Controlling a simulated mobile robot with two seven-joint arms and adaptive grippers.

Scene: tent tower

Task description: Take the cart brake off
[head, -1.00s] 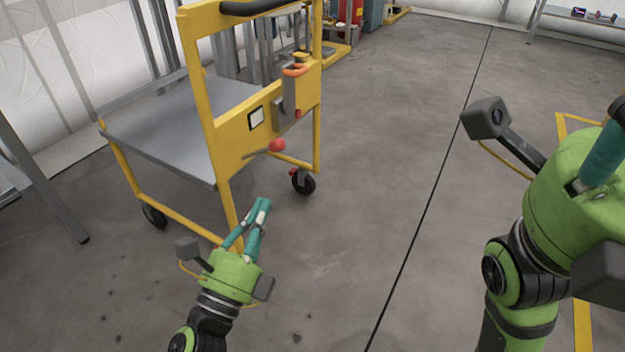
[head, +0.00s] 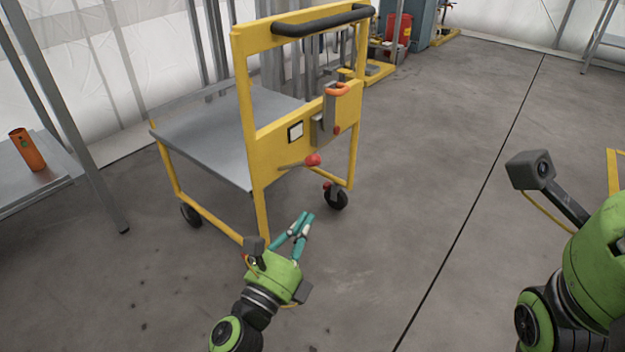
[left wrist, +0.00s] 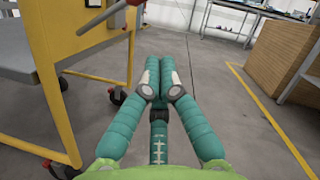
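The cart (head: 262,150) has a yellow frame, a grey deck and a black push handle (head: 322,20). A thin lever with a red knob (head: 312,160) sticks out low on its yellow end panel. It is likely the brake lever, though I cannot tell for certain. The lever also crosses the top of the left wrist view (left wrist: 100,17). My left gripper (head: 304,217) is in front of and below the knob, apart from it. Its teal fingers meet at the tips, empty, in the left wrist view (left wrist: 159,75). My right gripper's fingers are outside the head view.
The panel also carries a grey bracket with an orange handle (head: 337,90) and a white label (head: 295,132). A black caster (head: 336,199) stands below. An orange cup (head: 27,149) is on the grey table at left. Open floor lies right of the cart.

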